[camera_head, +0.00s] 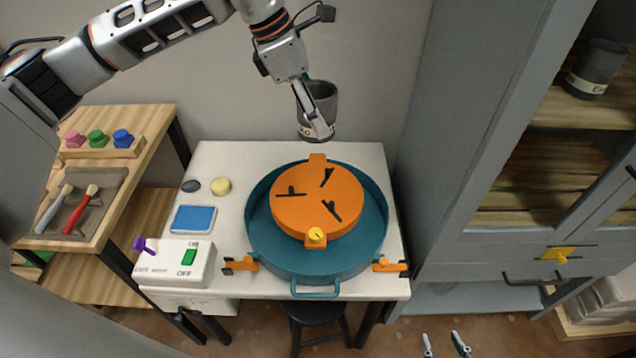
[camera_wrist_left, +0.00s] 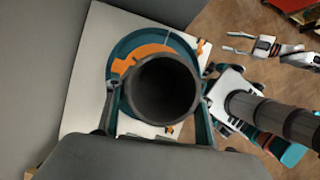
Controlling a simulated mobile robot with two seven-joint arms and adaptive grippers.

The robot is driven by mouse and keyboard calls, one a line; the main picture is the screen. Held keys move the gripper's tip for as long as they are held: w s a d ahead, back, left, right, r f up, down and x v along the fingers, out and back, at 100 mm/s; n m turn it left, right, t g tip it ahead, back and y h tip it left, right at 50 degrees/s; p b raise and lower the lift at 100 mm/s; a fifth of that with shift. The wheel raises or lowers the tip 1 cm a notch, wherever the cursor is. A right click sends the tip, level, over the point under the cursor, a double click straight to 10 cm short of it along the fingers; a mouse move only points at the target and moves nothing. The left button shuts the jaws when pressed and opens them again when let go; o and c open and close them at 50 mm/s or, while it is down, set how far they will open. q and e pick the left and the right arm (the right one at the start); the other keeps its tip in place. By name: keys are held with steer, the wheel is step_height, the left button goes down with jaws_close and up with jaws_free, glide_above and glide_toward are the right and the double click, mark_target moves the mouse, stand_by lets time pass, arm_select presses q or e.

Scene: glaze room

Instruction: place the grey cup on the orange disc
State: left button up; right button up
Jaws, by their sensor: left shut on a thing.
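The grey cup (camera_head: 322,100) is held upright in my left gripper (camera_head: 318,122), above the back edge of the white table, behind the orange disc. In the left wrist view the cup's open, empty mouth (camera_wrist_left: 163,90) sits between the two fingers. The orange disc (camera_head: 341,213) lies in a teal round basin (camera_head: 260,250); it carries dark three-part fittings and a yellow knob at its front. In the wrist view the cup hides part of the disc (camera_wrist_left: 128,64). My right gripper (camera_head: 443,344) is open and empty beyond the table's front edge; it also shows in the wrist view (camera_wrist_left: 236,42).
The white table (camera_head: 225,160) bears a blue pad (camera_head: 193,219), a yellow piece (camera_head: 221,186) and a switch box (camera_head: 175,264). A wooden side table (camera_head: 140,190) stands left. A grey cabinet (camera_head: 470,130) on the right holds another grey cup (camera_head: 596,68).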

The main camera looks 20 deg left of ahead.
arm_select(q)
step_height(320, 180, down, 13)
glide_above(316, 193)
steer(key=shift+s+d+f+p, duration=0.1)
steer(key=shift+f+p, duration=0.2)
steer(key=shift+f, duration=2.55)
steer(key=o, duration=1.3)
steer(key=shift+f, duration=0.15)
steer(key=shift+r, duration=0.35)
steer(key=v, duration=1.1)
steer(key=shift+s+a+r+b, duration=0.1)
steer(key=shift+a+r+b, duration=0.2)
steer(key=shift+b, duration=0.05)
